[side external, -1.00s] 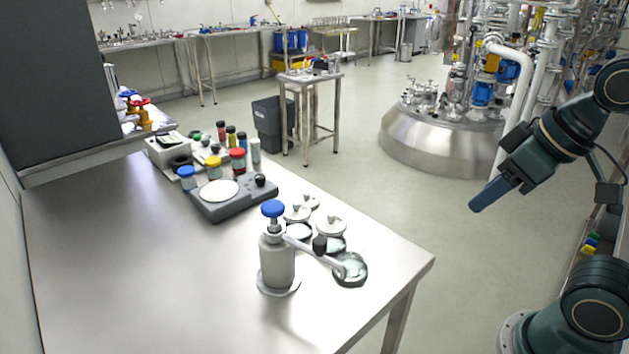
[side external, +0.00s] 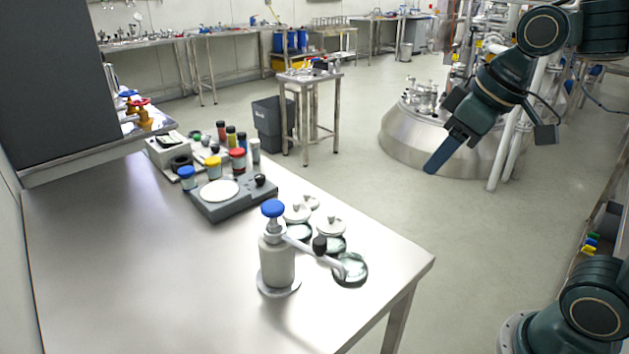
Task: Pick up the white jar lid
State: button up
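Several white lids with small knobs are grouped near the right edge of the steel table. One white lid (side external: 331,227) sits nearest the edge, with another white lid (side external: 297,212) to its left and a smaller one (side external: 311,202) behind. They appear to rest on glass jars or dishes; I cannot tell which one the task means. My gripper (side external: 438,158) hangs in the air to the upper right, beyond the table edge and well apart from the lids. Its blue finger shows from the side and points down-left. Nothing is visibly held, and its opening is hidden from this angle.
A bottle with a blue cap (side external: 277,258) and a pale handle with a black knob stand in front of the lids, beside a round glass dish (side external: 350,270). A grey scale (side external: 232,200) and several coloured-cap jars stand behind. The left and front of the table (side external: 130,270) are clear.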

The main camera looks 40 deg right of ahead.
jog(key=w+d+f+n+g+y, duration=0.1)
jog(key=w+n, duration=0.3)
jog(key=w, duration=1.2)
jog(key=w+d+f+n+y, duration=0.1)
jog(key=w+d+f+n, duration=0.2)
jog(key=w+f, duration=0.6)
jog(key=w+d, duration=0.1)
jog(key=w, duration=0.2)
jog(key=shift+w+d+f+g+y, duration=0.2)
jog(key=shift+w+f+g+y, duration=0.05)
jog(key=shift+w+g+y, duration=0.15)
jog(key=shift+f, duration=0.1)
send_over(306, 193)
jog(key=s+d, duration=0.2)
jog(key=shift+a+f, duration=0.1)
jog(key=shift+f, duration=3.75)
jog(key=shift+x, duration=2.6)
